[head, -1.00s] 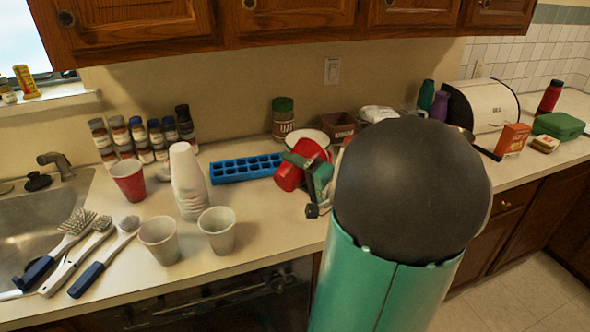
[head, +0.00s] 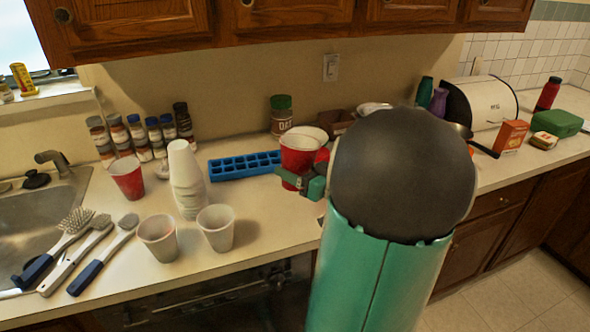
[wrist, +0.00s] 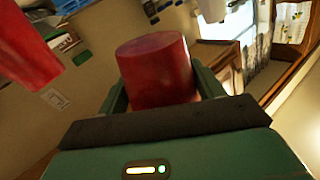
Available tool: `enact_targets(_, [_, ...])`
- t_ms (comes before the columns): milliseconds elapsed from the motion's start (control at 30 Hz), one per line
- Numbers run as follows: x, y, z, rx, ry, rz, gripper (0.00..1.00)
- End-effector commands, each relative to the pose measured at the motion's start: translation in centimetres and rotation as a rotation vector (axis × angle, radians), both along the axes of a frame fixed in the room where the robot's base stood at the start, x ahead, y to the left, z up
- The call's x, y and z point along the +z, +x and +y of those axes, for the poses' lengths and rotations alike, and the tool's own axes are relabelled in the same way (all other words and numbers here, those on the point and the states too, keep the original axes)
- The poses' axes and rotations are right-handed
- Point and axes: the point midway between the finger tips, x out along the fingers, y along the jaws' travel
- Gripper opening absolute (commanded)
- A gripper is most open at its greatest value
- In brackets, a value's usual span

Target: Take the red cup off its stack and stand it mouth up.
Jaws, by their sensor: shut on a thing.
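A red cup (head: 299,158) is held in my gripper (head: 302,182), right of the middle of the counter. It looks about upright with its pale mouth up. A green finger crosses its lower wall; I cannot tell whether its base touches the counter. In the wrist view the red cup (wrist: 157,70) sits between the two green fingers of my gripper (wrist: 160,92). Another red piece (head: 322,156) shows right beside it, mostly hidden by my arm. A stack of white cups (head: 187,180) stands upside down to the left, with no red cup on it.
Another red cup (head: 127,178) stands left of the stack. Two pale cups (head: 158,238) stand in front. Brushes (head: 102,255) lie by the sink. The counter's front middle is clear.

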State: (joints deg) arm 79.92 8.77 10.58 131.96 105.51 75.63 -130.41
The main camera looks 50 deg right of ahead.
Motion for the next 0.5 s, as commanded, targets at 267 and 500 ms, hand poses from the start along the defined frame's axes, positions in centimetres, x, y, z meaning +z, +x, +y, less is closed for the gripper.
enact_targets(267, [-1.4, 0.0, -0.2, 0.001, -0.216, 0.002, 0.46])
enact_targets(500, [-4.0, 0.0, -0.2, 0.001, -0.213, 0.001, 0.46])
